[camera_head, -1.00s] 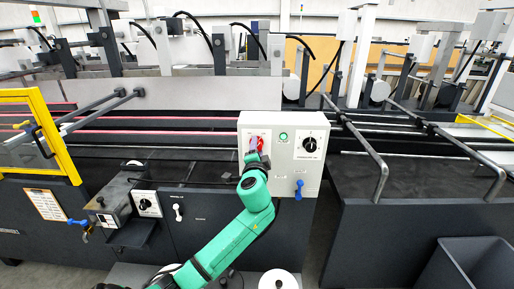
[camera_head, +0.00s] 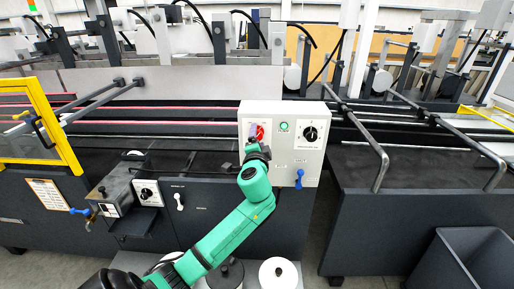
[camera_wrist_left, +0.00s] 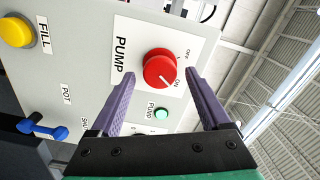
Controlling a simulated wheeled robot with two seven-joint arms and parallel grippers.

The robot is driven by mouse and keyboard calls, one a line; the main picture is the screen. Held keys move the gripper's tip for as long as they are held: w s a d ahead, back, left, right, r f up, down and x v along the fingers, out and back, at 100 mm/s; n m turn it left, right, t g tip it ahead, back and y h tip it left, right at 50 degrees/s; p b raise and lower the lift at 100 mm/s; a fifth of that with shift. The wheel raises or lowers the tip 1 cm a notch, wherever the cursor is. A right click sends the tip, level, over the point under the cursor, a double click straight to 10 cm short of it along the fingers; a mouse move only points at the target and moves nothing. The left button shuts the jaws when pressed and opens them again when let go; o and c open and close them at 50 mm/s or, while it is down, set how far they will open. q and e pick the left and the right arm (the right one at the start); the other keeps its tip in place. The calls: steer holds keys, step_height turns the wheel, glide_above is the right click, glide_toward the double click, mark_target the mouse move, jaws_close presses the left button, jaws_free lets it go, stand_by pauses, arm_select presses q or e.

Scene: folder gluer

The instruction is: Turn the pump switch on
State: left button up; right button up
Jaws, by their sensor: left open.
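The pump switch is a red round knob (camera_wrist_left: 158,68) on a white plate marked PUMP, with OFF and ON beside it. Its white mark points toward ON. It also shows in the head view (camera_head: 261,132), on the upper left of the white control box (camera_head: 312,160). My left gripper (camera_wrist_left: 161,75) is open, its two purple fingers apart on either side of the knob's near side. I see no clear contact with the knob. In the head view the gripper (camera_head: 254,132) partly covers the switch. A green pump lamp (camera_wrist_left: 162,114) sits beside the knob. My right gripper is out of view.
The box also carries a black dial (camera_head: 310,133), a green lamp (camera_head: 284,127) and a blue lever (camera_head: 299,178). A yellow FILL button (camera_wrist_left: 17,32) is near the knob's plate. Metal rails (camera_head: 365,145) extend to the right of the box.

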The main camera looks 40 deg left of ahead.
arm_select(q)
steer(key=b+v, duration=0.3)
steer(key=v, duration=1.1)
